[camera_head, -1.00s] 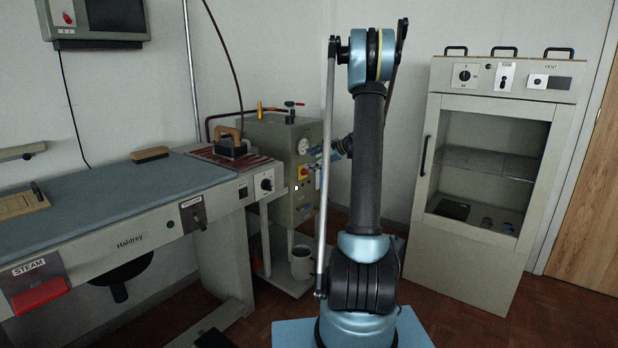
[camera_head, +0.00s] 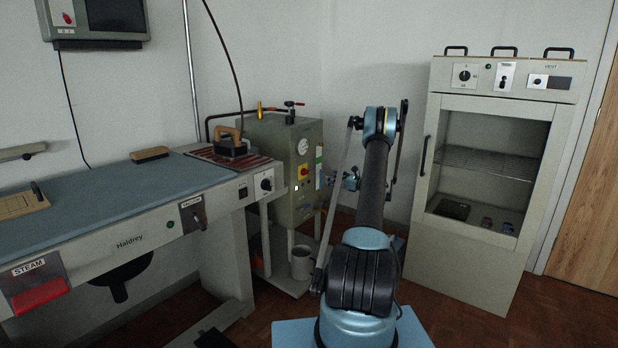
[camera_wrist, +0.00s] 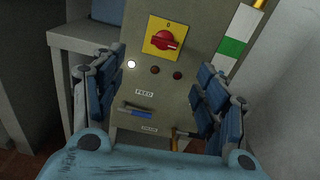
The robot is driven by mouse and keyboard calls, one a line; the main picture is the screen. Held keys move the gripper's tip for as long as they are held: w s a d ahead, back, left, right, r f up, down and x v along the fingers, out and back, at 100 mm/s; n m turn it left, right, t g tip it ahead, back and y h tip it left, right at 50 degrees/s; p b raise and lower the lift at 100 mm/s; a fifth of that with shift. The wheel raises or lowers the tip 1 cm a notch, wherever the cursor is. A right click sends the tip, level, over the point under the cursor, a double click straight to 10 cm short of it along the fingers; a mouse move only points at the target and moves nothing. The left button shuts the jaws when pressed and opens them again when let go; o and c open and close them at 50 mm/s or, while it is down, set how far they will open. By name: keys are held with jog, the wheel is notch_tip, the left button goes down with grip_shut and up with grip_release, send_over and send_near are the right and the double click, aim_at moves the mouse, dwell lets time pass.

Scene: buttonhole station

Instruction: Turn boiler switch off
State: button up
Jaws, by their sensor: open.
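The boiler (camera_head: 270,150) is a grey-green cabinet standing past the end of the ironing table. Its switch (camera_head: 303,171) is a red rotary knob on a yellow plate on the front panel. In the wrist view the switch (camera_wrist: 165,40) shows up close, with a "0" above it and its grip lying roughly sideways, pointing right. A white lamp (camera_wrist: 131,64) is lit below left of it. My gripper (camera_wrist: 155,92) is open and empty, its fingers to either side of the panel's lower part, below the switch. Whether they touch anything cannot be told.
Two dark red lamps (camera_wrist: 166,73) sit under the switch. A blue-handled lever (camera_wrist: 136,112) marked FEED and a brass part (camera_wrist: 185,133) are lower down.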

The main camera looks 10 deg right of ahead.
jog(key=f, duration=0.1)
send_near(305, 172)
jog(key=w+d+x, duration=0.1)
jog(key=x, duration=0.7)
jog(key=shift+a+f+m+t, duration=0.15)
jog(key=shift+f+m+t, duration=0.15)
jog(key=shift+w, duration=0.1)
jog(key=c, duration=1)
